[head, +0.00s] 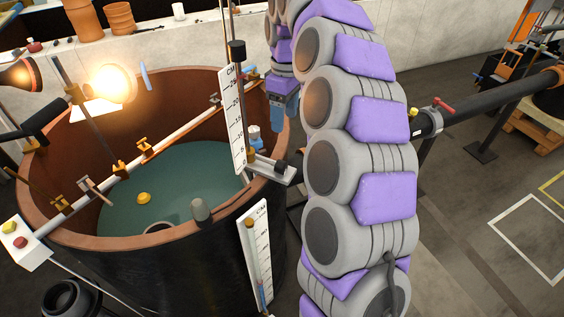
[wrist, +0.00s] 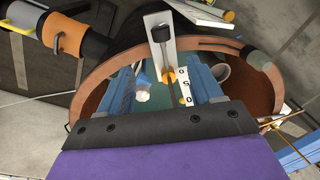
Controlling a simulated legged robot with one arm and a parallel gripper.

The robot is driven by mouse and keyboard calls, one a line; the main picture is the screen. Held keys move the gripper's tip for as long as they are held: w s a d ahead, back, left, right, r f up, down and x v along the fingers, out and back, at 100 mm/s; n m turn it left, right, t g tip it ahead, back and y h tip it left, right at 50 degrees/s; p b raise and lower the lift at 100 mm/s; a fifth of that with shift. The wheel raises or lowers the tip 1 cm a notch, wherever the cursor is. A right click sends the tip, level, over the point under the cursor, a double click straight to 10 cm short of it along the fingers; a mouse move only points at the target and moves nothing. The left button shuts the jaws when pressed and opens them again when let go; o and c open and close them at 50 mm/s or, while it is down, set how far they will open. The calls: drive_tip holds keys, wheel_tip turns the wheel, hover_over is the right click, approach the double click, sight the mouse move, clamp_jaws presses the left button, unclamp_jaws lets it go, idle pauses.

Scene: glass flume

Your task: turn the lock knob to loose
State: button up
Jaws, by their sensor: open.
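A gauge with a white centimetre scale (head: 233,120) stands upright at the tank's right rim, with a black cylindrical top (head: 237,52). A small white and blue knob-like part (head: 254,133) sits just right of the scale. My gripper (head: 284,122) points down, above and right of that part and apart from it. In the wrist view my gripper (wrist: 160,88) has its blue fingers spread, with a small white part (wrist: 143,96) and an orange knob (wrist: 169,75) in the gap between them. I cannot tell which part is the lock knob or how it is set.
The round tank (head: 60,210) holds greenish water and a floating yellow ball (head: 144,198). A white rail (head: 180,133) with brass clamps crosses it. A second scale (head: 257,255) stands in front. A lit lamp (head: 112,84) hangs at left; a dark pipe (head: 470,98) runs right.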

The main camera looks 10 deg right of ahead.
sight(282, 163)
drive_tip(key=f+b, duration=0.1)
drive_tip(key=f, duration=0.4)
drive_tip(key=f+b, duration=0.1)
drive_tip(key=f, duration=0.4)
drive_tip(key=s+f+b, duration=0.1)
drive_tip(key=f, duration=0.4)
drive_tip(key=shift+a+f, duration=0.3)
drive_tip(key=shift+a, duration=0.1)
drive_tip(key=shift+c, duration=0.4)
drive_tip(key=c, duration=1)
drive_tip(key=shift+o, duration=0.2)
drive_tip(key=shift+r, duration=0.1)
drive_tip(key=shift+t+h, duration=0.6)
drive_tip(key=shift+a, duration=0.1)
